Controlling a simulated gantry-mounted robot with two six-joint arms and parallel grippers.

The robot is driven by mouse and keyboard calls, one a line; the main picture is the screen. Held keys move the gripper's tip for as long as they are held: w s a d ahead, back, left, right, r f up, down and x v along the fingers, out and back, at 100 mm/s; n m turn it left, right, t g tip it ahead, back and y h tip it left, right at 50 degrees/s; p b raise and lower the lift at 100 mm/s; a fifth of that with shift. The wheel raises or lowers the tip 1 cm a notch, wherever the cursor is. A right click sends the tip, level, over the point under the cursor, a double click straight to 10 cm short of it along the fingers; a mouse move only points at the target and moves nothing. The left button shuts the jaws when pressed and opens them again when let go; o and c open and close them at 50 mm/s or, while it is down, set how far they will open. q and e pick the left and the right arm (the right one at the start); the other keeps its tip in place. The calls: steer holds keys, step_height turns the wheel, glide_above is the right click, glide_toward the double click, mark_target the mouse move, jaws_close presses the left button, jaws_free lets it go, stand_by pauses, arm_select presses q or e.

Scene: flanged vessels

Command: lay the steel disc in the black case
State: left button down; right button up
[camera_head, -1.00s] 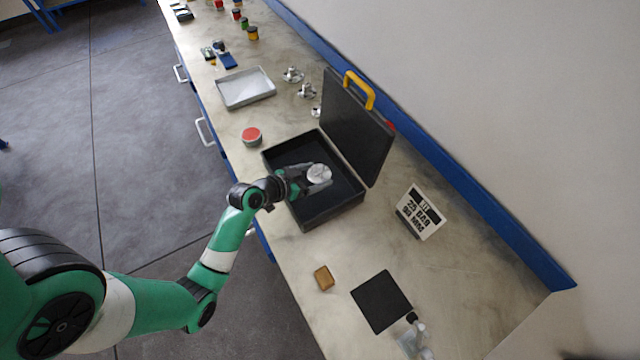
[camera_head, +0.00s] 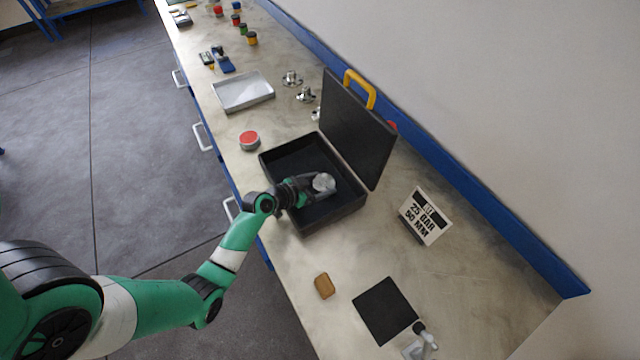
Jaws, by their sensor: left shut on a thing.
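The black case (camera_head: 272,163) stands open on the bench, its lid (camera_head: 352,130) raised on the right with a yellow handle on top. My left gripper (camera_head: 318,184) reaches over the front part of the case from the left. It is shut on the steel disc (camera_head: 324,182), a shiny round piece at its fingertips. The disc shows over the case's inside; I cannot tell whether it touches the floor of the case. My right gripper is not in view.
A red-topped round tin (camera_head: 249,140) and a grey tray (camera_head: 243,91) lie beyond the case. A sign (camera_head: 425,216) stands to the right. A brown block (camera_head: 324,286) and a black mat (camera_head: 385,310) lie nearer. Small metal fittings (camera_head: 306,95) stand near the wall.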

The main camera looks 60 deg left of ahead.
arm_select(q)
jaws_free()
steer(key=shift+f, duration=0.1)
steer(key=shift+r, duration=0.2)
steer(key=p+v, duration=0.4)
steer(key=v, duration=0.8)
steer(key=shift+f, duration=0.1)
